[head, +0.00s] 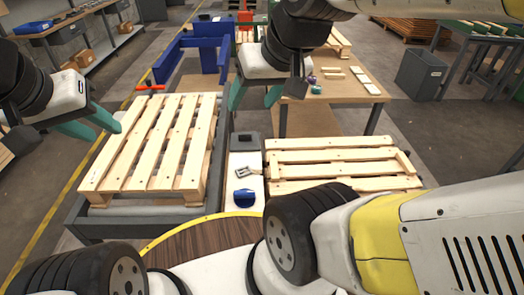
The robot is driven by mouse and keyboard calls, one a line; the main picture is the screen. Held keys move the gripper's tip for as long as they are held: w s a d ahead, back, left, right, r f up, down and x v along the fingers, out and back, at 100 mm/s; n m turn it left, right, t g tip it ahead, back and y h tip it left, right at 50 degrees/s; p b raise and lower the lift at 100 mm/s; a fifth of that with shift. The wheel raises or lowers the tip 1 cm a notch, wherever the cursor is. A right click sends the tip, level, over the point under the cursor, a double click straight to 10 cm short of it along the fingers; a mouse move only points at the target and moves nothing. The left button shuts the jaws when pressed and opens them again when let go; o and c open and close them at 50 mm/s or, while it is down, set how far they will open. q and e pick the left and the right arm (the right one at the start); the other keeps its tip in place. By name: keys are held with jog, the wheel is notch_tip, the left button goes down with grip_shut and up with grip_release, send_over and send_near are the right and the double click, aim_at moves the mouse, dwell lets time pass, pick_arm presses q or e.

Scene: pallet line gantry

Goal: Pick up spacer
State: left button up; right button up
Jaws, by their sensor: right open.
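Several small light wooden pieces lie flat on the brown-topped table at the back right. They look like spacers: a short one (333,73), one behind it (359,70) and one near the right edge (372,88). I cannot tell which one the task means. My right gripper (253,104) is open and empty, fingers pointing down, left of that table and apart from the pieces. My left gripper (107,132) has its two green fingers spread and empty, near the left edge of the left pallet, far from the pieces.
A wooden pallet (150,145) rests on a dark conveyor at left; another pallet (340,160) lies at right. Between them a narrow white surface holds a blue object (244,197) and a metal part (247,171). A blue frame (205,52) and grey bin (420,75) stand behind.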

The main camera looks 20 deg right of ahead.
jog(key=shift+c, duration=0.2)
jog(key=shift+w, duration=0.1)
jog(key=shift+c, duration=0.7)
jog(key=m+g+h, duration=0.2)
jog(key=m+g, duration=0.2)
jog(key=g, duration=0.2)
send_over(274, 166)
notch_tip(274, 166, down, 30)
notch_tip(274, 166, down, 13)
jog(key=shift+r, duration=0.1)
jog(key=shift+c, duration=0.4)
grip_shut()
